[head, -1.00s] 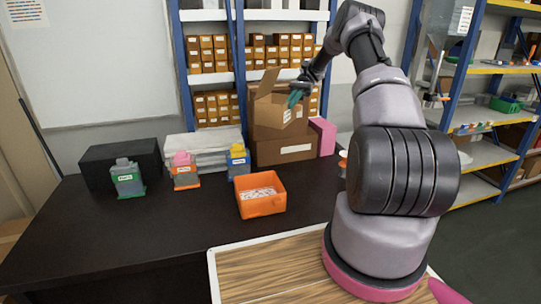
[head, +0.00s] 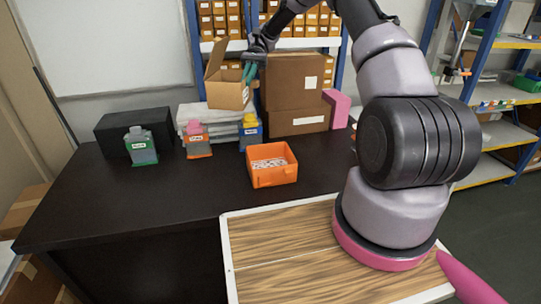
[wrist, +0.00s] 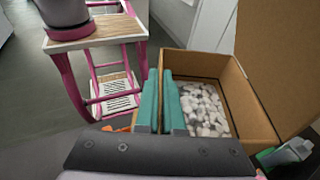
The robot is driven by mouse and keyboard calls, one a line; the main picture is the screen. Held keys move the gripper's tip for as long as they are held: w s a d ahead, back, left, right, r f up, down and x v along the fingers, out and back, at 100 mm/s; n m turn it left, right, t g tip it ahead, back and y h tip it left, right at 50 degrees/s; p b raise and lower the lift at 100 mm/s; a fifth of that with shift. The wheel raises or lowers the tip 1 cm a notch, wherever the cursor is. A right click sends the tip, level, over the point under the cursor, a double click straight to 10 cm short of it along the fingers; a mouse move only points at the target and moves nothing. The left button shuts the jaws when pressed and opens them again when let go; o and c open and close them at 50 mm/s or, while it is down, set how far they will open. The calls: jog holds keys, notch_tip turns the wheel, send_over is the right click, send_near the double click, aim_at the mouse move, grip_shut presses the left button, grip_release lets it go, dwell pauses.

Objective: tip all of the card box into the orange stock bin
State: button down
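In the wrist view the fingers (wrist: 161,100) straddle the wall of the card box (wrist: 245,100), and many small white pieces (wrist: 204,110) lie inside. The orange stock bin stands upright on the black table with white pieces on its floor.
Two closed brown cartons (head: 297,120) are stacked at the back, beside a pink block (head: 337,108). The table's front left is clear.

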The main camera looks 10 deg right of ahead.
aim_at(234, 104)
jog(key=shift+n+h, duration=0.6)
jog(key=shift+h, duration=0.1)
jog(key=s+a, duration=0.1)
jog(key=s+a+f, duration=0.1)
jog(key=a, duration=0.1)
jog(key=shift+s+a, duration=0.1)
jog(key=shift+a, duration=0.1)
jog(key=f+h, duration=0.1)
jog(key=s+a+f+n+h, duration=0.1)
jog(key=f, duration=0.1)
jog(key=s+f+n+g+h, duration=0.1)
jog(key=shift+s+a+f, duration=0.1)
jog(key=shift+a+f, duration=0.15)
jog(key=shift+f, duration=0.1)
notch_tip(234, 104, down, 12)
jog(key=s+a+n+t+h, duration=0.2)
jog(key=n+t+h, duration=0.5)
jog(key=n+h, duration=0.7)
jog(key=w+a+n+t+h, duration=0.1)
jog(key=w+a+n+t, duration=0.2)
jog(key=w+n+t, duration=0.3)
jog(key=shift+a+n+t+h, duration=0.3)
jog(key=shift+n+t, duration=1)
jog(key=shift+t, duration=1.3)
jog(key=shift+s, duration=0.1)
jog(key=shift+d, duration=0.15)
